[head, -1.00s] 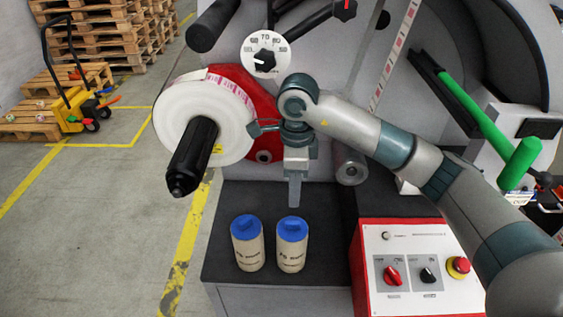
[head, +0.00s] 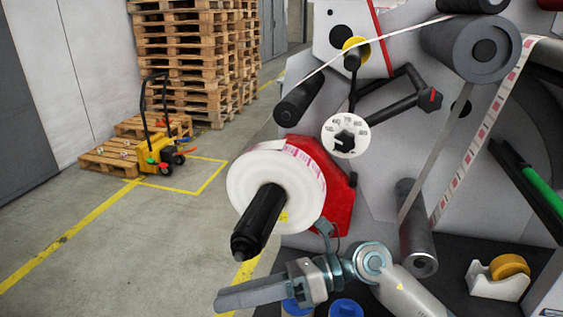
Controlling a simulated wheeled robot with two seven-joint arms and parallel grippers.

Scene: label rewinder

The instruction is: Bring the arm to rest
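My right arm (head: 403,293) comes in from the bottom right. My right gripper (head: 250,294) is low in the head view, with its fingers pointing left. The fingers line up as one grey bar, so I cannot tell whether they are open or shut. I see nothing held in them. The gripper is in front of two blue-capped bottles, and the right-hand blue cap (head: 346,308) shows just below the wrist. My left gripper is not in view.
The white label roll (head: 262,182) on its black spindle (head: 258,222) is just above the gripper. A tape dispenser (head: 498,280) stands on the dark shelf at right. Pallets (head: 190,60) and a yellow pallet truck (head: 160,145) stand on the floor at left.

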